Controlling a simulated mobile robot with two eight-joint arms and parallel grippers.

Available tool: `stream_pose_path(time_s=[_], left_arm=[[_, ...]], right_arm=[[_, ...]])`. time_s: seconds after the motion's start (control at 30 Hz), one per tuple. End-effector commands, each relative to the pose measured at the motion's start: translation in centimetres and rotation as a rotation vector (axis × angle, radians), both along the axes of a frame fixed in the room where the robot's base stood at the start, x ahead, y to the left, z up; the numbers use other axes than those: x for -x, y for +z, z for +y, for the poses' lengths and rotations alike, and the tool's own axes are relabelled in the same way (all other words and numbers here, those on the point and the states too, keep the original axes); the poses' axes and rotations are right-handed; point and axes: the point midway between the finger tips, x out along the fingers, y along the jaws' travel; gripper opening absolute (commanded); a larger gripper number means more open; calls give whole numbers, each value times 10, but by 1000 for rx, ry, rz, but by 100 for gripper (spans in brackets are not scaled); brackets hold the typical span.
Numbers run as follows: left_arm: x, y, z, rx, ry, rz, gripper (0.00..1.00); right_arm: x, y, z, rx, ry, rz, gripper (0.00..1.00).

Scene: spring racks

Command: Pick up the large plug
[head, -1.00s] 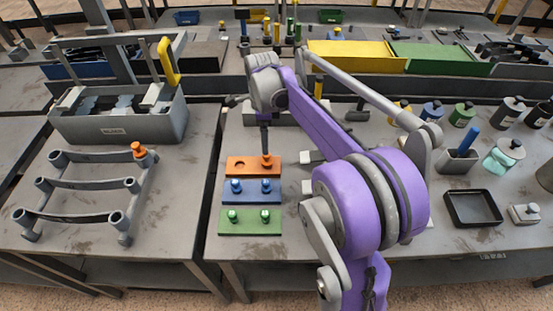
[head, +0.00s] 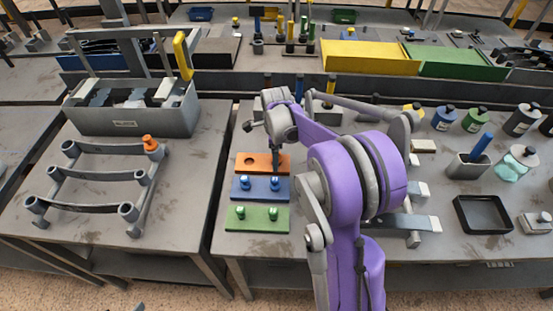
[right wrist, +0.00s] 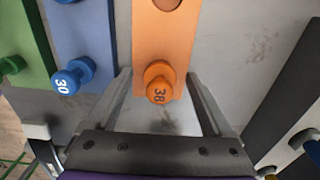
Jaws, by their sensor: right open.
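An orange plug marked 38 (right wrist: 160,82) stands in one hole of an orange plate (head: 250,163); the plate's other hole is empty. In the right wrist view, my right gripper (right wrist: 159,76) is open, with one finger on each side of the plug. Contact cannot be told. In the head view, my right gripper (head: 277,165) is at the right end of the orange plate and hides most of that plug. A blue plate (head: 260,190) with two blue plugs, one marked 30 (right wrist: 72,77), and a green plate (head: 257,224) with two green plugs lie nearer. My left gripper is not in view.
A grey rack (head: 88,205) with another orange plug (head: 150,143) stands on the left table. A grey toolbox (head: 125,121) is behind it. A black tray (head: 482,214), a cup (head: 470,165) and several bottles are at the right.

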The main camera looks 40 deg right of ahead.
Motion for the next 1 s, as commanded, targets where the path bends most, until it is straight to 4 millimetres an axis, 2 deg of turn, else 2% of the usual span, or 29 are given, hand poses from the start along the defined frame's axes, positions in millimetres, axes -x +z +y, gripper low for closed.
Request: stream_pose_path(time_s=[0.13, 0.53, 0.83, 1.0], left_arm=[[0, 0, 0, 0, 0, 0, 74], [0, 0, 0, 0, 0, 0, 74], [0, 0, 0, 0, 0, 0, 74], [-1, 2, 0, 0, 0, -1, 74]], right_arm=[[0, 0, 0, 0, 0, 0, 84], [0, 1, 0, 0, 0, 0, 12], [0, 5, 0, 0, 0, 0, 10], [0, 32, 0, 0, 0, 0, 10]])
